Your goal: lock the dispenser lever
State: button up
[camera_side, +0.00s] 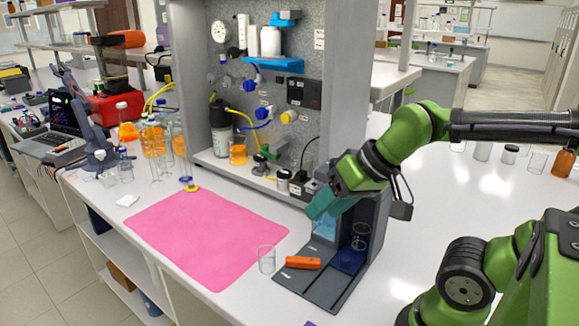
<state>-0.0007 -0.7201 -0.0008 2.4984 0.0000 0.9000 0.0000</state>
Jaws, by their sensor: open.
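A dark grey dispenser-like stand (374,225) with a flat base stands on the white bench, right of the pink mat. My gripper (322,207), with teal finger parts at the end of my green arm, is at the upper front of this stand and is open. It covers part of the stand's top, and I cannot tell whether it touches it. An orange block (303,263) lies on the front left of the base; I cannot tell whether it is the lever. No lever is clearly visible elsewhere on the stand. A clear vessel (361,238) is in the stand above a blue part (348,261).
A clear beaker (267,260) stands just left of the base. The pink mat (200,238) is bare. Behind is a grey panel (270,90) with tubes, valves and bottles. Glassware with orange liquid (152,142) stands at left. Brown and clear bottles stand at far right.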

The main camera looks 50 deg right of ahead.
jog(key=w+d+f+n+g, duration=0.1)
jog(key=w+f+g, duration=0.2)
jog(key=w, duration=0.2)
jog(key=n+g+h, duration=0.2)
jog(key=n+g, duration=0.2)
jog(key=n, duration=0.5)
send_over(293, 258)
notch_tip(293, 258, down, 3)
notch_tip(293, 258, down, 16)
jog(key=shift+f, duration=0.2)
grip_shut()
